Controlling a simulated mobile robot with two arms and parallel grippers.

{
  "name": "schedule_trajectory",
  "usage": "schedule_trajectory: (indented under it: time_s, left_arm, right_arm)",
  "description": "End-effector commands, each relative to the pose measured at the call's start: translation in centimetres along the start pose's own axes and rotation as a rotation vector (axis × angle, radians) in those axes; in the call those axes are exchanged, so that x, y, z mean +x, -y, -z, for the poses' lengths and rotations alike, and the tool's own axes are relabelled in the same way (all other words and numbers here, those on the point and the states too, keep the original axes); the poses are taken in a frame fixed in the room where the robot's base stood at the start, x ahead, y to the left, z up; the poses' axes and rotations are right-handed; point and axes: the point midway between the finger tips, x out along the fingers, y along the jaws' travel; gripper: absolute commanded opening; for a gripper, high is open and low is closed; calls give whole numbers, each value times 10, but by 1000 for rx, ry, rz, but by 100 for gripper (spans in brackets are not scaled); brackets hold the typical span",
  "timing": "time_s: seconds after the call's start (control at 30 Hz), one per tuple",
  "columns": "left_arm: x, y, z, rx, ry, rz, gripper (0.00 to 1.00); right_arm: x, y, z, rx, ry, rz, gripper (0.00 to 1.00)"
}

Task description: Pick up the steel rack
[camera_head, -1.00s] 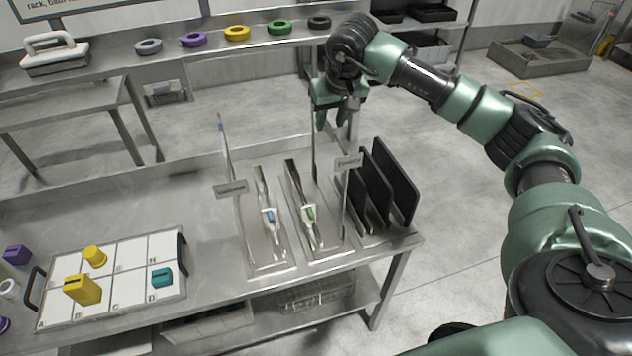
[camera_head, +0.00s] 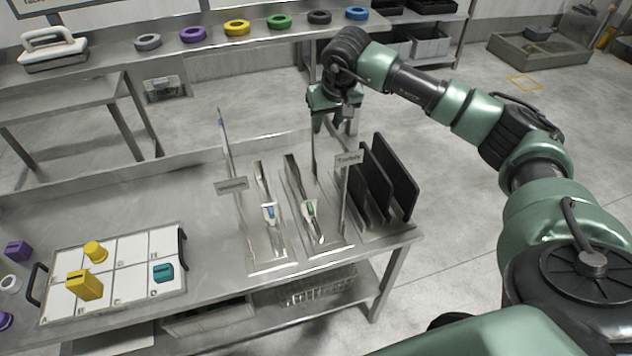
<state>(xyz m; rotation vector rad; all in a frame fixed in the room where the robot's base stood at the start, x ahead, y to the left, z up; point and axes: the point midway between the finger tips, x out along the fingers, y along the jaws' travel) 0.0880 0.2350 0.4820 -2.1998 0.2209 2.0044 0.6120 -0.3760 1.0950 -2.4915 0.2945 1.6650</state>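A wire steel rack (camera_head: 318,285) shows on the shelf under the steel table, partly hidden by the tabletop edge. On the table's right part, a steel stand with thin upright dividers (camera_head: 228,160) and small label signs holds two long utensils with blue and green tags. Black boards (camera_head: 391,180) stand upright in slots at its right. I cannot tell which of these the task calls the steel rack. My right gripper (camera_head: 331,125) points down behind the stand, near a thin upright divider, with its fingers apart and nothing seen between them. My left gripper is out of view.
A white board (camera_head: 116,285) with lettered cells, yellow and teal pieces and black handles lies on the table (camera_head: 190,215) at left. Purple pieces sit at the left edge. A back shelf carries several coloured rings (camera_head: 237,28) and a white-handled box (camera_head: 53,50).

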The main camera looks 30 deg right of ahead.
Motion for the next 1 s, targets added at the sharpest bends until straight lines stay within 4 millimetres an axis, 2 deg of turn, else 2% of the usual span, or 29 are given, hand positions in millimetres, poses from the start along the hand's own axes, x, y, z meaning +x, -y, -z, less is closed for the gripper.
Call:
schedule_trajectory:
  time_s: [0.23,0.27,0.37,1.0]
  left_arm:
    - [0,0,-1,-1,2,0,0]
    - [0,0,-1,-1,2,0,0]
    - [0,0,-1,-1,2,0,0]
    - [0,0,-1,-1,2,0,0]
  right_arm:
    - [0,0,0,0,0,0,34]
    - [0,0,0,0,0,0,28]
    - [0,0,0,0,0,0,0]
    - [0,0,0,0,0,0,0]
